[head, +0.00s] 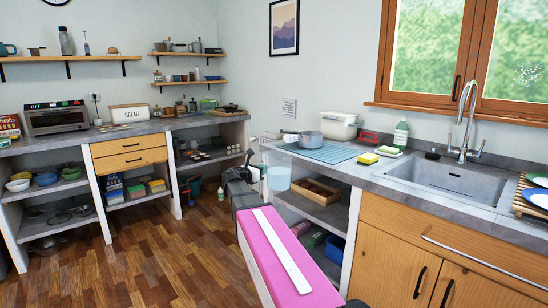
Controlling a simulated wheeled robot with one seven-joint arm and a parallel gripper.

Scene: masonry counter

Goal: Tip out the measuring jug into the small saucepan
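The measuring jug (279,178) is clear, with pale blue contents, and looks upright. It is in the air in front of the counter's left end, below the worktop's edge. My gripper (259,173) is at the jug's left side and appears shut on it; the fingertips are small and partly hidden. The small saucepan (309,140) is grey and stands on a blue mat (334,153) on the counter, above and to the right of the jug in the picture. Its handle points left. Its inside is hard to see.
Under the counter, an open shelf holds a wooden crate (318,190). Wooden floor lies clear at left.

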